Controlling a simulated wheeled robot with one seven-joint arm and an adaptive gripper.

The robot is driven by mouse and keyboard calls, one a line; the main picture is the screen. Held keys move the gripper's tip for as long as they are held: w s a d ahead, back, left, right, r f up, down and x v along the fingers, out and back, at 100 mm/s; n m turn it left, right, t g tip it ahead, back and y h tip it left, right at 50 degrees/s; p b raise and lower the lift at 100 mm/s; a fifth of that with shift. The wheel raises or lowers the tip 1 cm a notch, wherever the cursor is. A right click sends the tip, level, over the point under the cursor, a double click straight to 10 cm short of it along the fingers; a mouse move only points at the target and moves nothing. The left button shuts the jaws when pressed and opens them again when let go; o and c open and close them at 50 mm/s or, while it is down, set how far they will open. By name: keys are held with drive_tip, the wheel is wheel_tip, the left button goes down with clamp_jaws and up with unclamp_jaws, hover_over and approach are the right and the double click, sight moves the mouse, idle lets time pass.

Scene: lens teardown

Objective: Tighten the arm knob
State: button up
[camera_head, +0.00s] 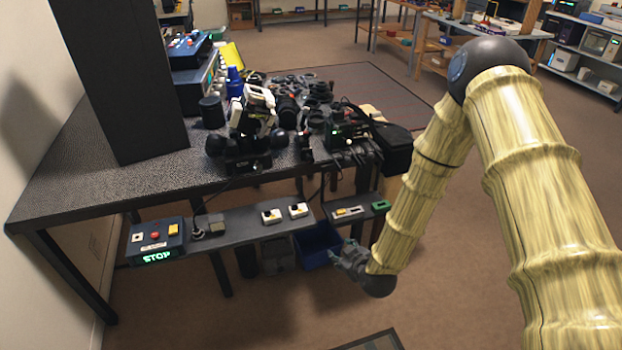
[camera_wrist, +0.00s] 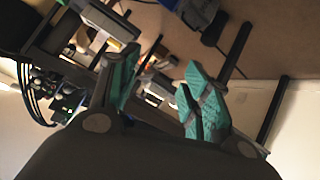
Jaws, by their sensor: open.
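My gripper (camera_head: 347,256) hangs below and in front of the table's lower shelf, open. In the wrist view its two teal-padded fingers (camera_wrist: 162,82) stand apart with nothing held between them. On the table, a black and white device (camera_head: 252,108) stands upright on a dark base. Round black knobs sit at this device, a left one (camera_head: 215,145) and a right one (camera_head: 279,139). I cannot tell which of them, if any, is the arm knob. My gripper is well below and to the right of the device, touching neither knob.
The dark table (camera_head: 120,184) carries a tall black panel (camera_head: 122,80), a dark blue cup (camera_head: 211,112) and cluttered black parts. A front shelf (camera_head: 243,229) holds a control box with a lit STOP sign (camera_head: 156,243) and small switches. A blue bin (camera_head: 318,246) stands beneath. Floor at front is mostly clear.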

drive_tip(key=w+a+r+n+t+y+b, duration=0.1)
drive_tip(key=w+a+r+t+b, duration=0.15)
drive_tip(key=w, duration=0.35)
drive_tip(key=w+a+r+n+t+b, duration=0.1)
drive_tip(key=w+a+r+n+b, duration=0.15)
drive_tip(key=w, duration=0.35)
drive_tip(key=n+t+y+b, duration=0.1)
drive_tip(key=t+b, duration=0.2)
approach(311, 162)
drive_tip(key=x, duration=0.9)
drive_tip(key=c, duration=1.1)
